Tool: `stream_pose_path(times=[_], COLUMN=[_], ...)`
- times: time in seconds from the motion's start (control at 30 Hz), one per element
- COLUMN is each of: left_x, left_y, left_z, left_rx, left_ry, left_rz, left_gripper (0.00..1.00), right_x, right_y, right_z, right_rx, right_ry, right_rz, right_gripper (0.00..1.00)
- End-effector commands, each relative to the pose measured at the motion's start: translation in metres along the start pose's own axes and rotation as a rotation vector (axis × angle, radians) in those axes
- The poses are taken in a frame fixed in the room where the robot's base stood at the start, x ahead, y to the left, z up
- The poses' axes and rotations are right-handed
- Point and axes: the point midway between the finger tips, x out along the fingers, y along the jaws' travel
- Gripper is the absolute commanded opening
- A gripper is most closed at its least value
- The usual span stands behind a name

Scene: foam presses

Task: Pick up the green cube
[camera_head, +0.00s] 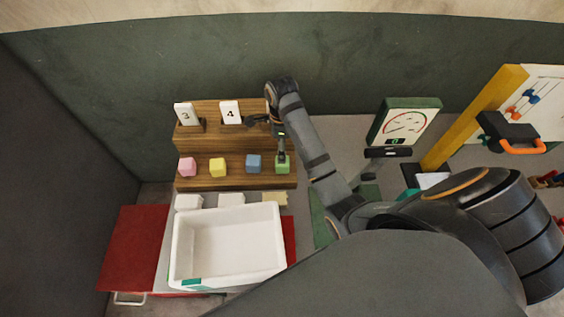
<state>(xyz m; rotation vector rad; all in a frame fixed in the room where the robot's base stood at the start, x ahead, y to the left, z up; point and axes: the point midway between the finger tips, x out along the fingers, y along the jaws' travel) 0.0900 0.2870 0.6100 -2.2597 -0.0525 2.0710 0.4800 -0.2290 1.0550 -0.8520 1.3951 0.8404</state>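The green cube (283,168) sits at the right end of a row of cubes on the lower step of a wooden stand. My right gripper (281,157) points down at the green cube from above, with its tip at the cube's upper part. It hides part of the cube's top. The fingers are too small and dark to tell whether they are open or shut on it. My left gripper is not in view.
A blue cube (253,163), yellow cube (218,168) and pink cube (187,167) stand left of the green one. Number cards (229,113) stand on the upper step. A white bin (279,262) is in front. A gauge panel (404,122) stands to the right.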

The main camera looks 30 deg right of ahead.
Motion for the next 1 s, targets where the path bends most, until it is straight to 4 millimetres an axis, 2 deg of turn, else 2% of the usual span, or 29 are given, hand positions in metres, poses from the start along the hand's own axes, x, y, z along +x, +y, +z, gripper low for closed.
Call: stream_pose_path(times=[0.03, 0.17, 0.27, 0.4, 0.5, 0.57, 0.7, 0.77, 0.87, 1.0], left_x=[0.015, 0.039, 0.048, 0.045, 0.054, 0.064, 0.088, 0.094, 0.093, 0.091], left_y=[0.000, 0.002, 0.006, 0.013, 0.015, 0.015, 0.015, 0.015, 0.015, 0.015], left_z=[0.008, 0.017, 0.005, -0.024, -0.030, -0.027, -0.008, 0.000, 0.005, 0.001], left_rx=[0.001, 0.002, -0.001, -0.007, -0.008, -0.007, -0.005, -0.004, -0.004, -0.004], left_ry=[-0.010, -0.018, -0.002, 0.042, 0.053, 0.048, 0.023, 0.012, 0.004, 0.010], left_rz=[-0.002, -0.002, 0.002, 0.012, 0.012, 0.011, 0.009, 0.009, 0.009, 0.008], left_gripper=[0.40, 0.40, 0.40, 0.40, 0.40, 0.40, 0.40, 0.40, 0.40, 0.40], right_x=[0.016, 0.040, 0.048, 0.046, 0.056, 0.065, 0.091, 0.098, 0.098, 0.096], right_y=[0.000, 0.000, 0.000, 0.000, 0.000, 0.000, 0.000, 0.000, 0.000, 0.000], right_z=[0.000, 0.000, 0.000, 0.000, -0.001, -0.001, -0.002, -0.002, -0.002, -0.002], right_rx=[0.000, 0.000, 0.000, 0.000, 0.000, 0.000, 0.000, 0.000, 0.001, 0.001], right_ry=[0.001, 0.001, 0.000, 0.000, 0.001, 0.001, 0.001, 0.000, 0.000, 0.000], right_rz=[0.001, 0.000, -0.001, 0.000, 0.000, 0.000, 0.001, 0.000, 0.000, 0.000], right_gripper=[0.74, 0.74, 0.74, 0.74, 0.74, 0.74, 0.74, 0.74, 0.74, 0.74])
